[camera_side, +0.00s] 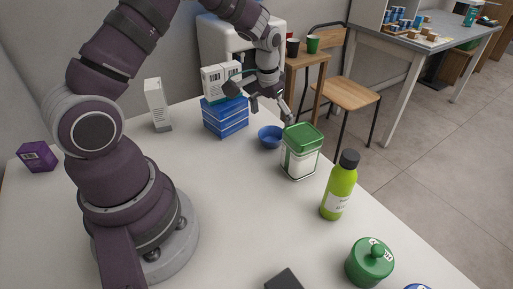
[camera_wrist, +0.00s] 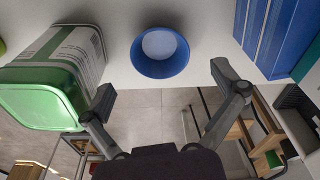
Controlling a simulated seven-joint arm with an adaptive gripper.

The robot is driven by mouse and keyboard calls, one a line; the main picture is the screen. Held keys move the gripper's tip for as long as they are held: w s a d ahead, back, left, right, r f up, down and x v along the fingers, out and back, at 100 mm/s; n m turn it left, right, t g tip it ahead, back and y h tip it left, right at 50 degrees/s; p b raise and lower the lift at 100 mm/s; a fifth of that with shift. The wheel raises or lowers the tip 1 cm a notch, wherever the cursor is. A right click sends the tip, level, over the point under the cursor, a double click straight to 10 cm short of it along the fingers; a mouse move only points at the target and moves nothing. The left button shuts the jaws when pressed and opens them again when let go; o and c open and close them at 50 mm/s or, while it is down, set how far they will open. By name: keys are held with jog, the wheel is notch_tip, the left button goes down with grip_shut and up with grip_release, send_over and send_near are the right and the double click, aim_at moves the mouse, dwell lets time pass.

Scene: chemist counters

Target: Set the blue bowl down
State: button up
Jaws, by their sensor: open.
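The blue bowl (camera_side: 270,136) stands upright on the white table, between the blue boxes and the green-lidded jar in the side view. In the wrist view the blue bowl (camera_wrist: 160,52) shows near the top middle, with a paler bottom and nothing seen inside it. My gripper (camera_side: 271,103) is just above and behind the bowl in the side view. In the wrist view my gripper (camera_wrist: 164,83) has its two fingers spread wide, one to each side below the bowl, with nothing between them. Neither finger appears to touch the bowl.
A green-lidded jar (camera_side: 300,153) stands close right of the bowl. Blue boxes (camera_side: 226,118) with white boxes (camera_side: 221,83) on top stand close left. A green bottle (camera_side: 339,186) and green pot (camera_side: 370,262) are nearer the front. The table's middle (camera_side: 230,190) is clear.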

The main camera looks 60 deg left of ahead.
jog(key=s+d+r+m+t, duration=0.1)
jog(key=s+d+r, duration=0.25)
jog(key=r, duration=0.45)
jog(key=s+d+r+t, duration=0.1)
jog(key=s+d+r, duration=0.1)
jog(key=s+r, duration=0.35)
jog(key=s+d+r+m+t, duration=0.1)
jog(key=s+d+r+t, duration=0.1)
jog(key=s, duration=0.4)
jog(key=shift+d+m, duration=0.4)
jog(key=shift+d, duration=0.3)
